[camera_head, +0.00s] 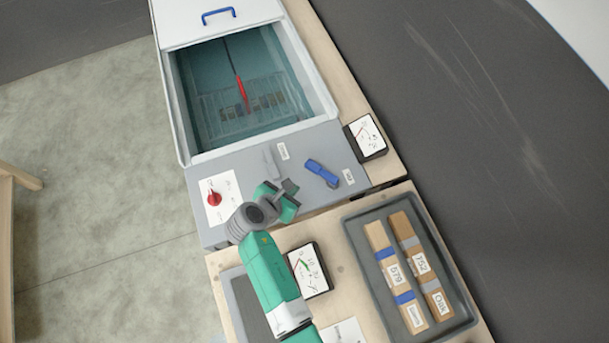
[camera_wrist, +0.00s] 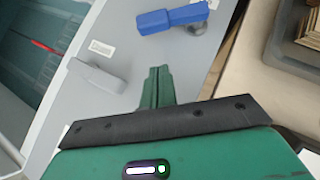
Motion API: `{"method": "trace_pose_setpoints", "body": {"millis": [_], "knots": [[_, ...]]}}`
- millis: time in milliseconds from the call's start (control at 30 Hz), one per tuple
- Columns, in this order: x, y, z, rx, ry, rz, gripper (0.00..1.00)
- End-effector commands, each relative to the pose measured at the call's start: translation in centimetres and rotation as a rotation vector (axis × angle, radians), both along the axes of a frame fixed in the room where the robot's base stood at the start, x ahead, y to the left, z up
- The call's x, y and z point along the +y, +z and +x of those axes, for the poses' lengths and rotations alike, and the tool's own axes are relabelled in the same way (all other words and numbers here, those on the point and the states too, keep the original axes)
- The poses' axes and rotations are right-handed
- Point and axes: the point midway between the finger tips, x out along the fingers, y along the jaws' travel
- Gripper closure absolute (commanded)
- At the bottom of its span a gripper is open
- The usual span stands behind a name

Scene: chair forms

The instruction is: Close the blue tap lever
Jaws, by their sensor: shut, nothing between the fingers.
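The blue tap lever (camera_head: 322,173) sits on the grey panel in front of the glazed tank. In the wrist view the blue lever (camera_wrist: 172,18) is at the top, on a round metal stem.
A red knob (camera_head: 214,198) on a white plate is at the panel's left. A gauge (camera_head: 366,136) stands right of the panel, another gauge (camera_head: 309,269) below it. A grey tray (camera_head: 446,246) holds labelled wooden bars. The tank (camera_head: 186,110) lies behind.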

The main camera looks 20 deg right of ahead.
Motion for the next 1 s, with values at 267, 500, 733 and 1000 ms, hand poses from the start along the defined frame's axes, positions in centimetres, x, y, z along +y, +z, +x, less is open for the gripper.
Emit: {"method": "trace_pose_setpoints", "body": {"millis": [267,500,733,1000], "knots": [[-3.9,-2.0,2.3,-0.002,-0.003,0.001,1.0],[-5.2,-2.0,3.1,-0.001,0.0,0.002,1.0],[-5.3,-1.9,3.1,-0.001,0.0,0.002,1.0],[-6.8,-2.0,3.1,-0.003,-0.061,0.001,1.0]]}}
